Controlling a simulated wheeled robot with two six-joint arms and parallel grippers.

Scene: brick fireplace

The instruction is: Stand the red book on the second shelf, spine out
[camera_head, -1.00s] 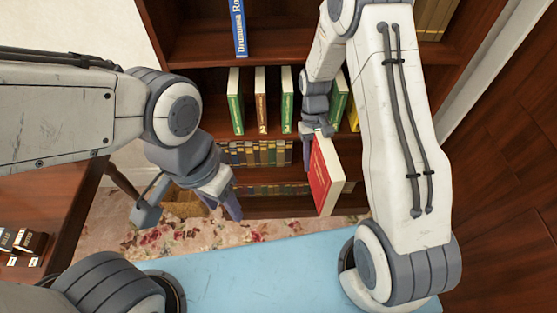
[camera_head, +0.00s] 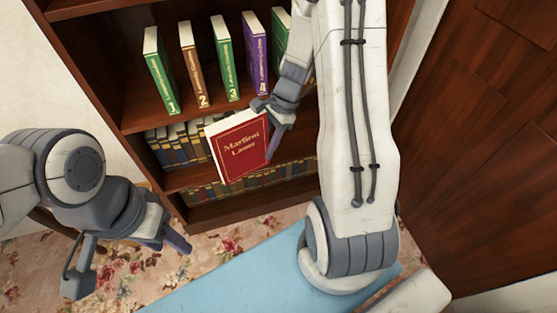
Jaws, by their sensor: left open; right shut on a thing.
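The red book (camera_head: 240,150), with gold lettering on its cover, is held in front of the bookcase with its front cover facing me. My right gripper (camera_head: 272,125) is shut on its right edge. The book hangs below the shelf (camera_head: 190,110) that carries numbered green, brown and purple books, and it covers part of the lower shelves. I cannot tell from this view how far it is from the bookcase. My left gripper (camera_head: 128,255) is open and empty, over the flowered carpet at the lower left.
Numbered books, a green one (camera_head: 160,72), a brown one (camera_head: 193,65) and a purple one (camera_head: 255,52), stand apart with gaps between them. Lower rows hold small dark books (camera_head: 180,147). A wooden door (camera_head: 485,130) is at the right. A blue surface (camera_head: 235,275) lies below.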

